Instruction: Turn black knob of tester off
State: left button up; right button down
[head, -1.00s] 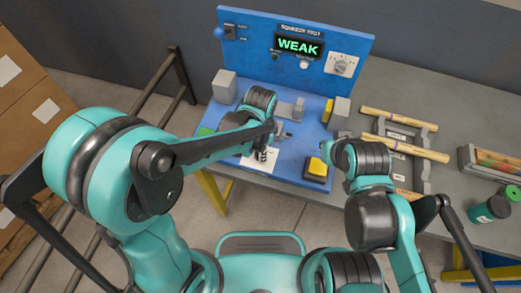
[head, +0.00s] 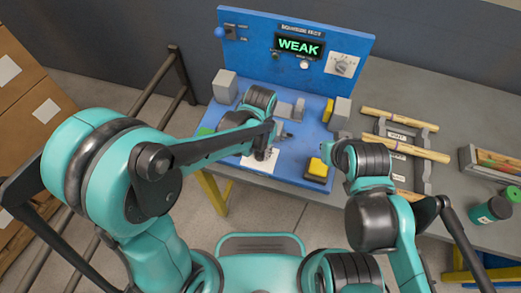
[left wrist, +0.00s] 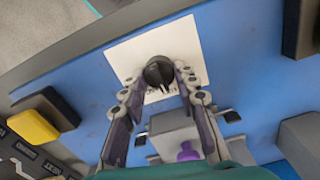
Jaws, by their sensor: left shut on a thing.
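The tester is a blue bench unit with an upright back panel (head: 245,65), whose display (head: 299,46) reads WEAK in green. Its black knob (left wrist: 158,71) sits on a white plate (left wrist: 128,57), which also shows near the front of the blue base in the head view (head: 249,162). My left gripper (head: 262,153) is down at the plate, its fingers shut on the knob, one on each side in the left wrist view. The knob's pointer and the plate's markings are too small to read. My right gripper (head: 345,158) hangs beside the base's right side; its fingers are hidden.
A yellow button (head: 317,168) is on the base, right of the plate. Grey blocks (head: 224,87) stand on the base.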

aim_at(260, 151)
pick_arm(q)
jog(key=n, duration=0.4)
jog(key=shift+n, duration=0.3)
jog(key=shift+a+n, duration=0.1)
jog(key=shift+n, duration=1.6)
jog(key=o, duration=1.2)
jog(key=shift+c, duration=0.2)
notch_tip(260, 151, up, 12)
